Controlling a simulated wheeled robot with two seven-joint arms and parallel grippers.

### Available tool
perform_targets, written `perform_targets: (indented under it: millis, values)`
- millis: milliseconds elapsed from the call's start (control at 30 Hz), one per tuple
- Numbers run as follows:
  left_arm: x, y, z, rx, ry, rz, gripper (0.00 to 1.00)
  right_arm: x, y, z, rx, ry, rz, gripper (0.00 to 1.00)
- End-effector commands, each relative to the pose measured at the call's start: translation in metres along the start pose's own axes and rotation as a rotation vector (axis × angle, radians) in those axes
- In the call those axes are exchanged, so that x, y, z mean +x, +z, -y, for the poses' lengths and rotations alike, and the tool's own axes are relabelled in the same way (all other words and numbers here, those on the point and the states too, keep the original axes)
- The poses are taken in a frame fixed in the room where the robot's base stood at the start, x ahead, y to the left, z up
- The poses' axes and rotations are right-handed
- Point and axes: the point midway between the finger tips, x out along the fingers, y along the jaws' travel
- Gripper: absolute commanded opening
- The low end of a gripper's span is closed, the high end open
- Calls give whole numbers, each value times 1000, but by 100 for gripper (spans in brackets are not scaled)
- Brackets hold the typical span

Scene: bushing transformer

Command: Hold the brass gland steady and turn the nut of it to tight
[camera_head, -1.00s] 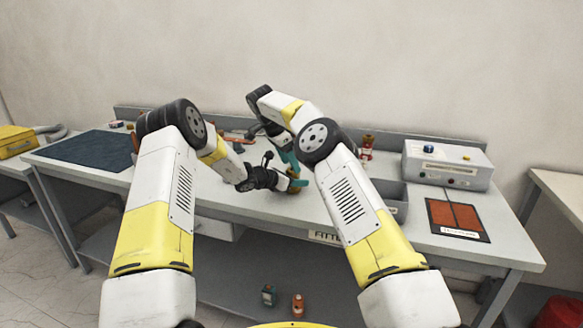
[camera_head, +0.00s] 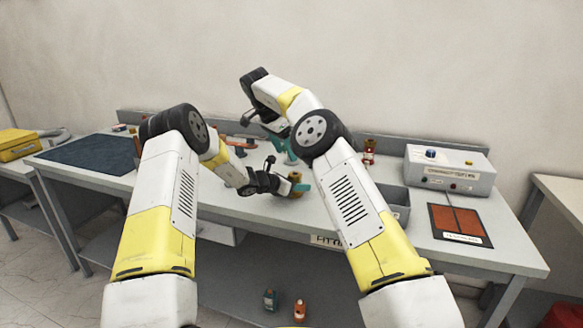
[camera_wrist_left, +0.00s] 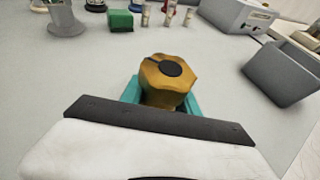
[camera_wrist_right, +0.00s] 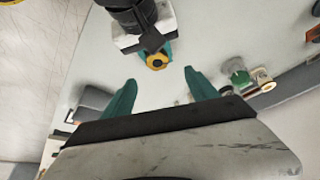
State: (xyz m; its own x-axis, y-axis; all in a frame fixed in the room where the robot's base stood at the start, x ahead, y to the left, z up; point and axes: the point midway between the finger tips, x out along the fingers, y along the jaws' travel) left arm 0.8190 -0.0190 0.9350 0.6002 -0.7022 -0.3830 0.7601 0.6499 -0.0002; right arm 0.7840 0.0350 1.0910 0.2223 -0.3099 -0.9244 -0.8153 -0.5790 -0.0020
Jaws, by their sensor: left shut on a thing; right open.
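The brass gland (camera_head: 296,177) stands over the bench, held at its side by my left gripper (camera_head: 300,187). In the left wrist view the gland's faceted nut (camera_wrist_left: 178,88) faces up, with a dark round opening, between the teal fingers. My left gripper is shut on the gland. My right gripper (camera_head: 284,146) is open and empty, above and apart from the gland. In the right wrist view the gland (camera_wrist_right: 156,61) shows as a small yellow ring just beyond the open fingers (camera_wrist_right: 160,79). The nut's thread is hidden.
A grey open bin (camera_head: 393,197) and a grey instrument box (camera_head: 449,170) stand right on the bench. A red-brown panel (camera_head: 457,222) lies in front of the box. A dark mat (camera_head: 88,154) lies at left. Small parts, including a green block (camera_wrist_left: 121,20), stand behind the gland.

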Motion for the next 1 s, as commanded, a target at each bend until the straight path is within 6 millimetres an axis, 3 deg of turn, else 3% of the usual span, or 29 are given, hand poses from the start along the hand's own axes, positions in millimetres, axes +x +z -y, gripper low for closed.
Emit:
perform_targets:
  millis: [200, 367, 800, 1000]
  values:
    - [0, 1, 0, 1, 0, 2, 0, -19, 1, -9, -98, -39, -3, 68]
    - [0, 1, 0, 1, 0, 2, 0, -13, 2, -12, -118, -44, -2, 68]
    - [0, 1, 0, 1, 0, 2, 0, 69, 2, -8, -117, -43, 0, 68]
    - [0, 1, 0, 1, 0, 2, 0, 92, 2, -6, -117, -45, -1, 68]
